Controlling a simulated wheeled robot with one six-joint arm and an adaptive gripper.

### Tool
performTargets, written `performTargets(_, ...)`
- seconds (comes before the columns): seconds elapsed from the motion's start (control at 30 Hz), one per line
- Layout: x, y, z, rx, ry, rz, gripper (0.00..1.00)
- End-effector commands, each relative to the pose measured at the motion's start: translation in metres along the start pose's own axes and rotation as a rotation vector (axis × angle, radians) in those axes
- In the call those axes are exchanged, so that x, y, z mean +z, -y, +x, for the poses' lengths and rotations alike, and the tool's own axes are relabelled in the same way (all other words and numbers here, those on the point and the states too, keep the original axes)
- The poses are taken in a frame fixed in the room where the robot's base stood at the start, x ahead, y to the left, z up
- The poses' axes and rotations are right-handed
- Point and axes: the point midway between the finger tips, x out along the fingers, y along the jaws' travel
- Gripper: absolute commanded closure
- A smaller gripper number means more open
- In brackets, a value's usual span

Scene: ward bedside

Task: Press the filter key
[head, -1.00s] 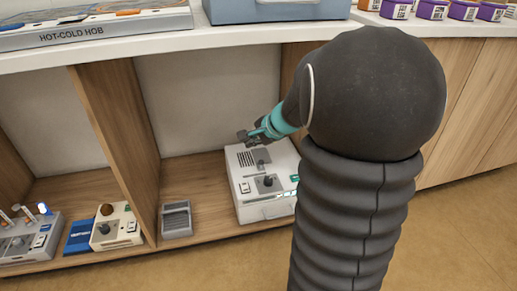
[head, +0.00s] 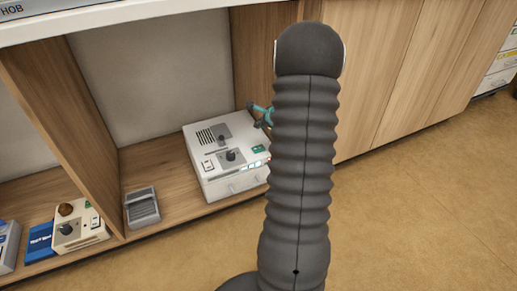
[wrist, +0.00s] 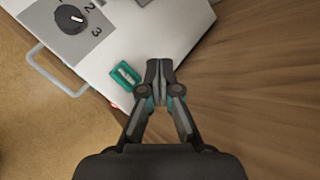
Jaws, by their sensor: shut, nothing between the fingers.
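A white boxy device (head: 220,185) stands in the lower compartment. Its top carries a dark knob, slots and a rocker switch. A small green-framed key (head: 258,149) is near its right edge. In the wrist view this green-framed key (wrist: 126,75) lies just left of my fingertips; its marking is unreadable, so I cannot confirm it is the filter key. My gripper (wrist: 160,66) is shut and empty, with its tips beside the key, over or near the device's edge. Their height above it is unclear. In the head view my arm hides most of the gripper.
A numbered knob (wrist: 70,18) and a handle (wrist: 55,75) show on the device in the wrist view. A grey slotted block (head: 142,208) and a beige box (head: 80,228) stand left. A wooden divider (head: 75,130) separates compartments; the white counter (head: 130,22) overhangs.

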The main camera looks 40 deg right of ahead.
Motion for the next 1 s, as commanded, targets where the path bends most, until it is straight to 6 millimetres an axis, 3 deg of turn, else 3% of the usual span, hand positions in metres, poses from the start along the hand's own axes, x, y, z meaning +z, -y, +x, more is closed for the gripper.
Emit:
performTargets(0.7,-0.036,-0.037,0.051,0.001,0.001,-0.002,1.00)
performTargets(1.0,-0.044,-0.045,0.061,0.001,0.001,-0.002,1.00)
